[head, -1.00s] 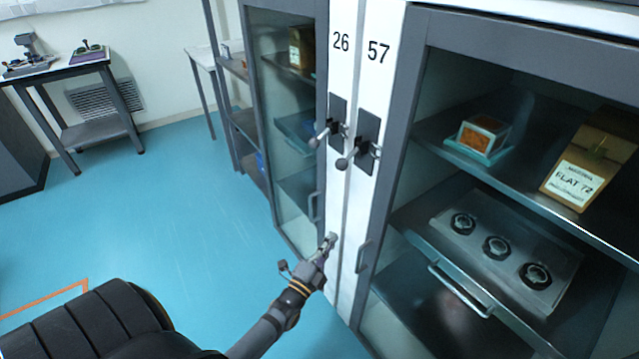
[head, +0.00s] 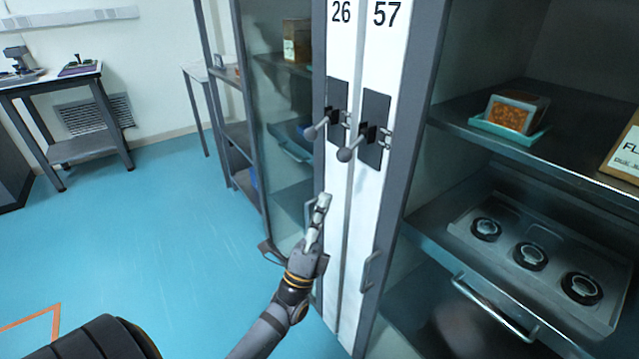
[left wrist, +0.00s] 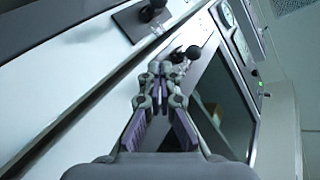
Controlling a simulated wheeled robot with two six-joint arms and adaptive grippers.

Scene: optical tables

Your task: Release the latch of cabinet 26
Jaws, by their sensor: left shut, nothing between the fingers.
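The latch of cabinet 26 (head: 316,130) is a lever with a dark ball knob on a dark plate, below the number 26 on the white post. The similar latch of cabinet 57 (head: 348,152) is just to its right. My left gripper (head: 323,199) is shut and empty, pointing up, below both knobs in the head view and apart from them. In the left wrist view a ball knob (left wrist: 193,52) shows just beyond the shut fingertips (left wrist: 161,70); I cannot tell which latch it belongs to. My right gripper is out of view.
Cabinet 26's glass door (head: 285,130) is left of the post, with a handle low on its edge. Cabinet 57 (head: 500,235), on the right, holds a tray of round parts and boxes. Open blue floor (head: 180,220) lies to the left.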

